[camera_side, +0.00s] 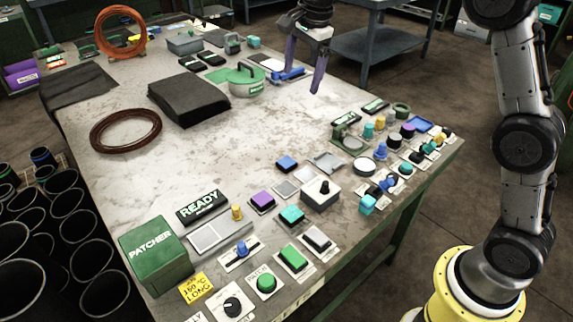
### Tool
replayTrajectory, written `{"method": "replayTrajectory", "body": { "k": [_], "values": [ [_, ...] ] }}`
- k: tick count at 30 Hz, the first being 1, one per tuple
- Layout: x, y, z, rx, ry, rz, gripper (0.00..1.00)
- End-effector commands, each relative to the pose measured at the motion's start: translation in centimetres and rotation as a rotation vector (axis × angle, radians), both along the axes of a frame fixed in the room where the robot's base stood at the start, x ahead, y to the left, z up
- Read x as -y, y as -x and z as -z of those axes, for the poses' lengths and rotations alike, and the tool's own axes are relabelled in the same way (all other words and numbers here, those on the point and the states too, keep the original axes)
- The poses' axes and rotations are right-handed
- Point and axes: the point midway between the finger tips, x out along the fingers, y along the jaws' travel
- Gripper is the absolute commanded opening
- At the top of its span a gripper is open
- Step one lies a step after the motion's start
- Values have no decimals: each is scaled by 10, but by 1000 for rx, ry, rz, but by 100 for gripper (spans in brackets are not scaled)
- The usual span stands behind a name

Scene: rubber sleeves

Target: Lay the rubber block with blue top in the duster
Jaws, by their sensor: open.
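A small dark block with a blue top (287,163) sits on the bare middle right of the bench, apart from my gripper. A round green pot (245,82) with a handle on top stands toward the back; its small label is too small to read, so I cannot tell if it is the duster.
Blocks with purple (262,201) and cyan (292,214) tops sit near the blue-topped one. A green PATCHER box (156,256) stands front left. A black slab (188,98) and brown coil (126,131) lie behind. Small parts crowd the right edge. The bench middle is clear.

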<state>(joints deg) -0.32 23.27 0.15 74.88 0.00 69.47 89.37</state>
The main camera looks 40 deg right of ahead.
Motion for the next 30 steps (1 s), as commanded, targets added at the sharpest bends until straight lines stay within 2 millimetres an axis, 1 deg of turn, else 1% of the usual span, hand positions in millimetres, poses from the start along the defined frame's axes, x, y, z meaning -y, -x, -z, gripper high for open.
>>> {"method": "replayTrajectory", "body": {
  "k": [1,4,7,10,12,17,24,27,30],
  "values": [
    [0,-16,23,-32,-2,14,95],
    [-1,-38,61,-82,-3,21,95],
    [-1,-50,97,-129,-2,19,95],
    [-2,-53,126,-174,-1,18,95],
    [-2,-52,140,-199,0,17,95],
    [-2,-50,160,-219,-1,17,95],
    [-2,-50,204,-219,-1,16,95],
    [-2,-50,219,-217,-1,16,95],
    [-2,-50,229,-215,-1,16,95]
  ]
}}
